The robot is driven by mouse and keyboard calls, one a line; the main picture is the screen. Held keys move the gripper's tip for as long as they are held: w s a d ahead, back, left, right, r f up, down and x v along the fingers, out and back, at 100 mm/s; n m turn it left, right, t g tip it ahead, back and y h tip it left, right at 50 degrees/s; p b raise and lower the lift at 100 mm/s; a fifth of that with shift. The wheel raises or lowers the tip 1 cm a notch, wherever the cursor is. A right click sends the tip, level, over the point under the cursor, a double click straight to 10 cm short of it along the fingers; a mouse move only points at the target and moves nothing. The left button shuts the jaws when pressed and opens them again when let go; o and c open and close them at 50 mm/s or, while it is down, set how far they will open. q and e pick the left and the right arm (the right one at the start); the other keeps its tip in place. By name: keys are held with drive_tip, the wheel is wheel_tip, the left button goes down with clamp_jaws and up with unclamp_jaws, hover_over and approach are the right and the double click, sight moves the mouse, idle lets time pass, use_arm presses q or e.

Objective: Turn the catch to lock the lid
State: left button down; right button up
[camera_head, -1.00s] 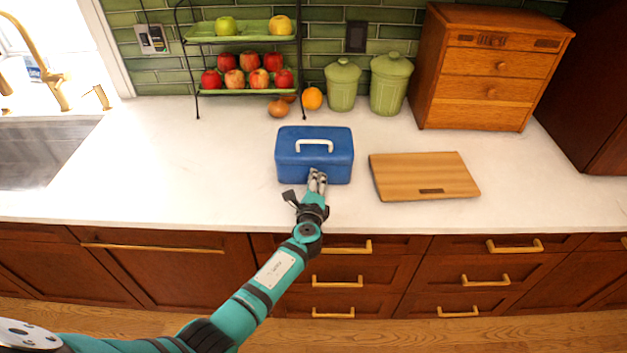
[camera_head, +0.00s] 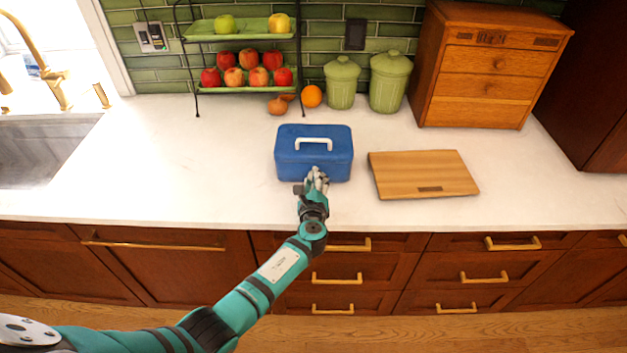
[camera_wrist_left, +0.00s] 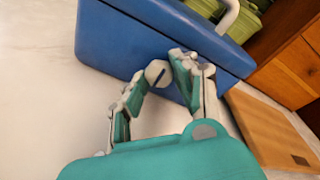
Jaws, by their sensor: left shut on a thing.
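A blue box (camera_head: 290,165) with a closed blue lid (camera_head: 330,134) and a white top handle stands on the counter; its front also fills the top of the left wrist view (camera_wrist_left: 125,45). My left gripper (camera_head: 317,178) is at the middle of the box's front face. In the left wrist view, its fingers (camera_wrist_left: 163,78) are shut on a small round light catch (camera_wrist_left: 157,73) on that face. The fingers partly cover the catch. My right gripper is not in view.
A wooden cutting board (camera_head: 422,174) lies right of the box. Green canisters (camera_head: 390,85), an orange (camera_head: 312,97) and a fruit rack (camera_head: 240,90) stand behind. A wooden drawer chest (camera_head: 490,70) is at the back right. The counter left of the box is clear.

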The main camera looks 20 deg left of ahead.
use_arm(q)
drive_tip(key=shift+f, duration=0.15)
drive_tip(key=c, duration=1)
unclamp_jaws()
drive_tip(key=v, duration=1.2)
